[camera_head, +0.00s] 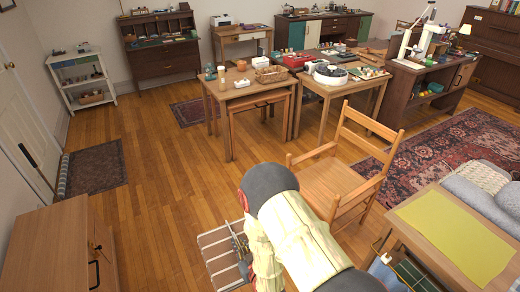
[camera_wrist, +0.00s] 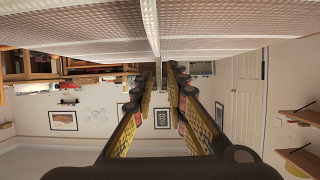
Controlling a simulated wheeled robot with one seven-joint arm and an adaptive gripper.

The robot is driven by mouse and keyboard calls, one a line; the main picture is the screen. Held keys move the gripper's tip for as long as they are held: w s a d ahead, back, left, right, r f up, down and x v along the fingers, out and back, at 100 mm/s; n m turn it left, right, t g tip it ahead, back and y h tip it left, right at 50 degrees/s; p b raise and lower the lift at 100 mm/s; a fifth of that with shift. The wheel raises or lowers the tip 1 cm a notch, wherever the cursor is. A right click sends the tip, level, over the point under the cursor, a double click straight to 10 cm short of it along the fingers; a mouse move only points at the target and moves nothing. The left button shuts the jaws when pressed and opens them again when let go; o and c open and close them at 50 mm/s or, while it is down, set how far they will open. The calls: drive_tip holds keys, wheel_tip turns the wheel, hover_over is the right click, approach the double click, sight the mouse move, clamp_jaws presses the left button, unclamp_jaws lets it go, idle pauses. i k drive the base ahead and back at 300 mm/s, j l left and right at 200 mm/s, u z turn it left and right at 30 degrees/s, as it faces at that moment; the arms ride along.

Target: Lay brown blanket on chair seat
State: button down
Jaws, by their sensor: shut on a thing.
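The wooden chair (camera_head: 335,184) stands right of centre in the head view, with a bare seat, armrests and a slatted back. My gripper (camera_head: 242,252) is to the left of the chair and lower in the picture, partly hidden by my arm. It is shut on a flat grey-brown piece with pale stripes, which I take for the brown blanket (camera_head: 216,246). In the wrist view the blanket (camera_wrist: 80,35) spans the top of the picture, and the fingers of my gripper (camera_wrist: 170,68) converge at it. Part of the blanket is hidden behind my arm in the head view.
A table with a yellow cloth (camera_head: 460,232) stands at the right, near the chair. Wooden tables (camera_head: 245,88) with small items stand behind the chair. A wooden cabinet (camera_head: 50,245) is at the lower left. The floor (camera_head: 165,190) between is clear.

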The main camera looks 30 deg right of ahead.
sight(336, 181)
drive_tip(key=i+z, duration=0.2)
drive_tip(key=i, duration=0.35)
drive_tip(key=i+z, duration=0.15)
drive_tip(key=i, duration=0.45)
drive_tip(key=i+j+z, duration=0.2)
drive_tip(key=i, duration=0.35)
drive_tip(key=i+z, duration=0.4)
drive_tip(key=i+j+z, duration=0.1)
drive_tip(key=i+z, duration=0.3)
drive_tip(key=i+j+z, duration=0.2)
drive_tip(key=z, duration=0.2)
drive_tip(key=i+z, duration=0.1)
drive_tip(key=z, duration=1.6)
